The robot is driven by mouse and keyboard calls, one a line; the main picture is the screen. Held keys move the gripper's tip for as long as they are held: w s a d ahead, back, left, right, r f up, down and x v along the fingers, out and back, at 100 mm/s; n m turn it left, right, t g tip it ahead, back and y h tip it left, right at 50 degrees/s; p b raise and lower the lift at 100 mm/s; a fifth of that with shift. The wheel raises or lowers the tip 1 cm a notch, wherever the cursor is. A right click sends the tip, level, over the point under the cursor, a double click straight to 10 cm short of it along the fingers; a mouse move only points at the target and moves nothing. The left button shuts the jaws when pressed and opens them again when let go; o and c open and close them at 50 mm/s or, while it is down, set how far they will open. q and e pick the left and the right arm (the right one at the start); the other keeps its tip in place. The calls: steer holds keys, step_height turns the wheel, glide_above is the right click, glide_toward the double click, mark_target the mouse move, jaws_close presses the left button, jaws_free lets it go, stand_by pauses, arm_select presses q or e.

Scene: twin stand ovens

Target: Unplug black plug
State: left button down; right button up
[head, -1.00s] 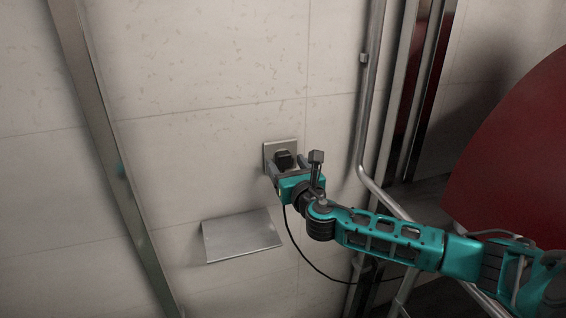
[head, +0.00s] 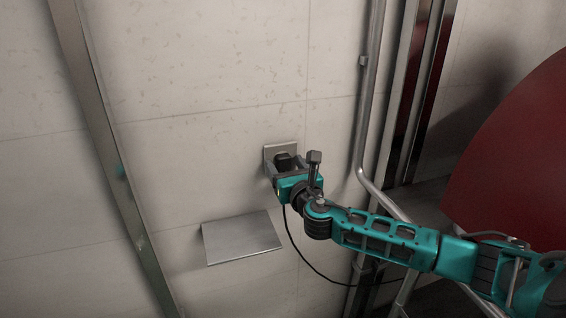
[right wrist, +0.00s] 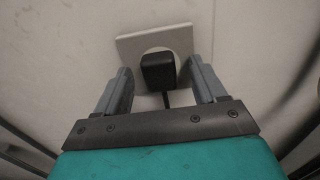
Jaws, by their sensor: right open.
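The black plug (head: 284,161) sits in a square wall socket (head: 269,153) on the pale tiled wall. In the right wrist view the plug (right wrist: 158,72) is in the socket's round recess, and its cord hangs down from it. My right gripper (head: 283,169) is at the socket. In the right wrist view its two grey fingers (right wrist: 159,82) are open, one on each side of the plug, with a gap showing on both sides. A black cable (head: 297,245) hangs below the gripper and curves right. My left gripper is not in view.
A grey metal plate (head: 241,238) projects from the wall below the socket. A metal pipe (head: 365,110) runs down the wall to the right. A slanted metal post (head: 104,150) stands at left. A large red curved surface (head: 520,165) is at far right.

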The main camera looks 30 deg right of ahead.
mark_target(285, 165)
stand_by(0.8)
jaws_close()
stand_by(0.6)
steer(key=shift+s+p, duration=0.15)
steer(key=shift+p, duration=0.15)
steer(key=shift+p+v, duration=0.5)
steer(key=shift+v, duration=0.9)
steer(key=shift+p+v, duration=0.45)
steer(key=shift+v, duration=1.05)
